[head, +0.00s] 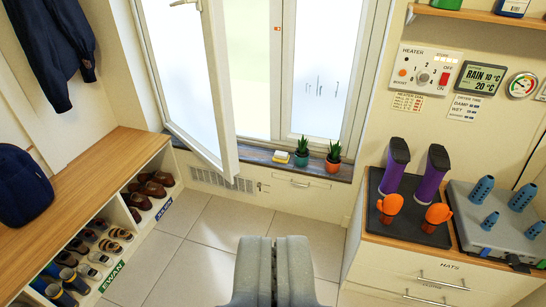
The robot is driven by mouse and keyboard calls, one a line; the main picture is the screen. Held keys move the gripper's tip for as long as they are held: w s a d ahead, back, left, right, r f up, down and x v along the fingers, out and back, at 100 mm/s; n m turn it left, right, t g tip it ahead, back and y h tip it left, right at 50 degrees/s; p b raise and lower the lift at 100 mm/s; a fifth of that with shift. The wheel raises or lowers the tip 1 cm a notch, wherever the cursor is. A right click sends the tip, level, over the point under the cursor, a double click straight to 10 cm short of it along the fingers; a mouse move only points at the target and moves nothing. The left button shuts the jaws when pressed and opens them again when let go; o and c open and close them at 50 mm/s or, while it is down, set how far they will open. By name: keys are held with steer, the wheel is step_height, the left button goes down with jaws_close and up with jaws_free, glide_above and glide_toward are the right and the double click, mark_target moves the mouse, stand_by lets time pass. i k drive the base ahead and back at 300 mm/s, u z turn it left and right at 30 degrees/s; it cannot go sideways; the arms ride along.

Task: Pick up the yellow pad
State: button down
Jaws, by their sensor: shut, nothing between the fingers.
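The yellow pad (283,156) is a small yellow block with a pale edge, lying on the dark windowsill (256,157) under the window. It sits to the left of two potted plants and close to the open window sash. My gripper (275,242) is at the bottom middle of the view, with its grey fingers shut together and empty. It is well short of the pad, which appears farther off and above the fingertips in the picture.
The open window sash (213,85) swings inward left of the pad. Potted plants (301,153) (333,160) stand right of it. A shoe cubby bench (95,170) is at left; a cabinet (420,275) with boots (430,185) on a mat is at right. Tiled floor between is clear.

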mark_target(282, 157)
steer(key=i, duration=0.95)
steer(key=z, duration=0.05)
